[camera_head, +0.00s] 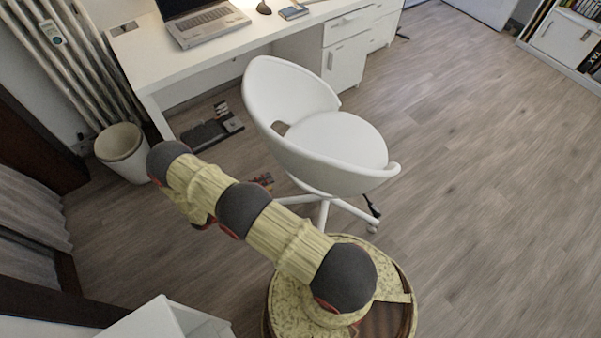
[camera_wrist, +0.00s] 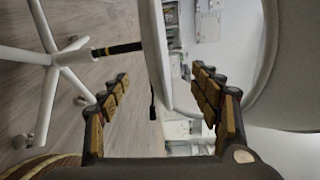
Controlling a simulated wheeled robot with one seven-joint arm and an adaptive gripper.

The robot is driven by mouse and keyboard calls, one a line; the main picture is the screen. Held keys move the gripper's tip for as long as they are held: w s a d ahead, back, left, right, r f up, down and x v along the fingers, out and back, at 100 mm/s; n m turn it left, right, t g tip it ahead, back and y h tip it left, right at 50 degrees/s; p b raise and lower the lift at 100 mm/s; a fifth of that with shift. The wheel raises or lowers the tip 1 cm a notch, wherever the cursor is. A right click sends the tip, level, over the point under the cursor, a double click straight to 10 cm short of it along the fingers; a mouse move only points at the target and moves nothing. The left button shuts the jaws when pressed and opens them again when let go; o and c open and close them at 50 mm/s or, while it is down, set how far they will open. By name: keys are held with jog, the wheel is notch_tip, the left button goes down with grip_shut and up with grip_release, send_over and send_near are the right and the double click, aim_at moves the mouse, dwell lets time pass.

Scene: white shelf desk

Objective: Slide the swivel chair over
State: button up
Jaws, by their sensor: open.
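The white swivel chair (camera_head: 335,140) stands upright on the wood floor in front of the desk, its curved back toward the left and its star base on casters below. In the wrist view the picture is turned sideways. There the chair's base (camera_wrist: 55,58) is at left and its pale shell (camera_wrist: 302,60) at right. My gripper (camera_wrist: 160,75) is open, with a white edge of the chair seen between its two fingers. I cannot tell whether the fingers touch it. In the head view my arm mostly hides the gripper, near the chair's lower left side.
A white desk (camera_head: 185,67) with a laptop (camera_head: 205,22) and drawers (camera_head: 345,62) stands behind the chair. A waste bin (camera_head: 124,152) is at left. A power strip (camera_head: 212,132) lies under the desk. Open floor (camera_head: 480,170) spreads to the right.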

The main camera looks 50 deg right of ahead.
jog(key=s+d+f, duration=0.1)
jog(key=d, duration=0.4)
jog(key=s+d+f+n, duration=0.1)
jog(key=s+d, duration=0.1)
jog(key=d, duration=0.4)
jog(key=s+d+f+n, duration=0.1)
jog(key=d, duration=0.4)
jog(key=shift+s+d+f+t+h, duration=0.15)
jog(key=shift+s+t+h, duration=0.2)
jog(key=shift+t+h, duration=0.05)
jog(key=shift+c, duration=1)
jog(key=c, duration=0.7)
jog(key=shift+s+f, duration=0.1)
jog(key=shift+f, duration=0.05)
grip_shut()
